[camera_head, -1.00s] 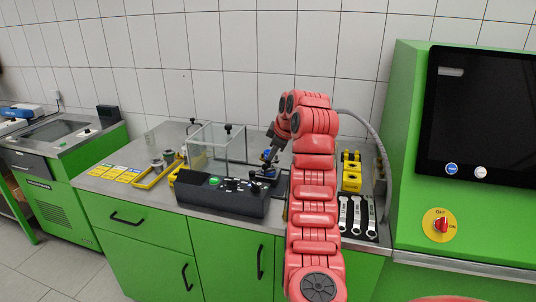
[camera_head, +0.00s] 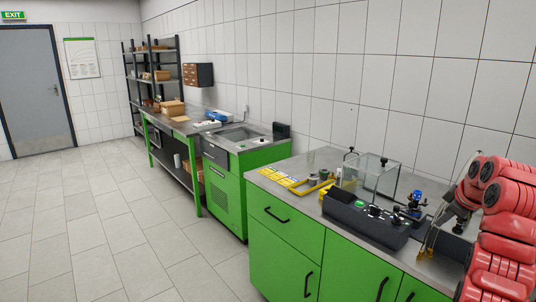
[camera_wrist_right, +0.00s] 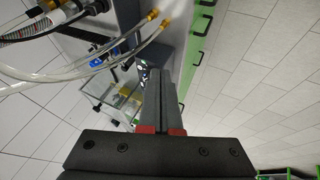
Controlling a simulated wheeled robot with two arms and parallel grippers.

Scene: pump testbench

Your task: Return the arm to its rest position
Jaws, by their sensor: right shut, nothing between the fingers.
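My red right arm (camera_head: 497,235) stands at the right edge of the head view, bent over the right end of the green workbench. Its dark gripper (camera_head: 446,222) points down and left there, partly hidden among thin tubes. In the right wrist view the gripper (camera_wrist_right: 168,95) shows its two dark fingers closed together, with red parts at their base and nothing between them. It is apart from the black control box (camera_head: 366,218), which stands to its left on the bench. My left gripper is not in view.
A clear tank (camera_head: 371,174), a blue valve (camera_head: 416,200) and yellow labels (camera_head: 279,175) are on the bench (camera_head: 310,160). Clear hoses with brass ends (camera_wrist_right: 150,30) run close to the gripper. A green sink unit (camera_head: 240,160) stands further left. The floor (camera_head: 110,220) is clear.

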